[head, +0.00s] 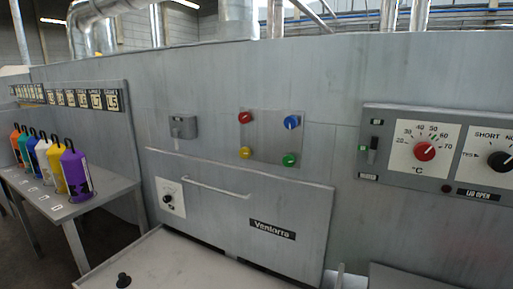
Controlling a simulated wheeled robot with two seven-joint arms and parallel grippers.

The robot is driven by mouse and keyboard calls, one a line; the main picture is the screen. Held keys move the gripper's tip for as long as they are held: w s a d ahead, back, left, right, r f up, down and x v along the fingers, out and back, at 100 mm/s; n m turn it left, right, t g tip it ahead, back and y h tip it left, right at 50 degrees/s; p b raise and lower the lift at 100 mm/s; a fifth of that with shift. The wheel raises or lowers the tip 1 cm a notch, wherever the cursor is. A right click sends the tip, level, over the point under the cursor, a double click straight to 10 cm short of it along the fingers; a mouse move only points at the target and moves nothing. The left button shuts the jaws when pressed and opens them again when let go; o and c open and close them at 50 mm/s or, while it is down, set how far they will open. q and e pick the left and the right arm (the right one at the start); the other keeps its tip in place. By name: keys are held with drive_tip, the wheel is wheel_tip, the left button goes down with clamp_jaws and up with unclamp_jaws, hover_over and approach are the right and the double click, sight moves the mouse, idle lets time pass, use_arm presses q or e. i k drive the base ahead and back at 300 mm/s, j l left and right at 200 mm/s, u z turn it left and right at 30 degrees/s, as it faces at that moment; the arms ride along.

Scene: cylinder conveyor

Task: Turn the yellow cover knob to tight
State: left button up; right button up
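The yellow cover knob (245,152) sits at the lower left of a square metal panel (267,137) on the grey machine front. A red knob (245,118) is above it, a blue knob (291,122) is at the upper right and a green knob (289,160) is at the lower right. The blue and green knobs show a lighter grip bar; the turn of the yellow knob is too small to tell. Neither of my grippers is in view, and nothing covers the yellow knob.
A hatch with a handle (217,188) lies below the panel. A control box with a red temperature dial (425,151) is at right. A table (88,204) with several coloured bottles stands at left.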

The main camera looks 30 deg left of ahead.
sight(245, 152)
drive_tip(key=u, duration=0.95)
